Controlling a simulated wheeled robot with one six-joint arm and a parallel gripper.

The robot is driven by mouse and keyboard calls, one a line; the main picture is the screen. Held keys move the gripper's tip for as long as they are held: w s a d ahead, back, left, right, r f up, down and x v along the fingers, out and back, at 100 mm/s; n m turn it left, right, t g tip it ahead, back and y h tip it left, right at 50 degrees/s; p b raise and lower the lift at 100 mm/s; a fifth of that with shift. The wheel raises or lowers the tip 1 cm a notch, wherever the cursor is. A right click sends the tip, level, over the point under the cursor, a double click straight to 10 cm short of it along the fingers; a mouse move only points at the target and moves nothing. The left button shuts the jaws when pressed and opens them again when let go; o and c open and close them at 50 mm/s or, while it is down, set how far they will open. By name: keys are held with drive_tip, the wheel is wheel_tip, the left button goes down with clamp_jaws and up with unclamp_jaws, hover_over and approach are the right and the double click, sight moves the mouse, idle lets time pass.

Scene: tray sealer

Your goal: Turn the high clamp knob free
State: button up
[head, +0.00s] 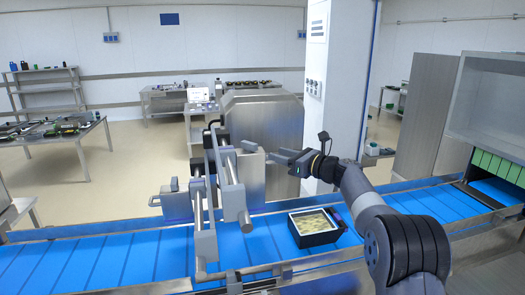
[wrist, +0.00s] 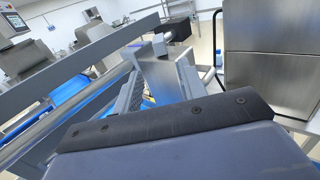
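A grey knob (head: 250,146), which I take to be the high clamp knob, sits at the upper right of the metal clamp frame (head: 232,185) over the conveyor. My gripper (head: 273,156) points left at it from the right. Its fingers are apart and a small gap to the knob seems to show. In the wrist view my gripper (wrist: 160,82) has its two ribbed fingers spread, with nothing seen clasped between them. A grey block shows beyond them, with a small part on top (wrist: 159,45) that may be the knob. A lower grey knob (head: 174,184) is at the frame's left.
A blue conveyor (head: 110,262) runs below, carrying a black tray (head: 314,227) with pale contents beneath my arm. A long grey bar (wrist: 80,75) crosses the wrist view at left. A white pillar (head: 340,80) and a steel cabinet (head: 262,120) stand behind.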

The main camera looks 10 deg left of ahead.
sight(256, 148)
drive_tip(key=p+x, duration=0.4)
drive_tip(key=x, duration=0.4)
drive_tip(key=shift+a, duration=0.15)
drive_tip(key=shift+p+x, duration=0.45)
drive_tip(key=shift+x, duration=0.75)
drive_tip(key=shift+f, duration=0.1)
clamp_jaws()
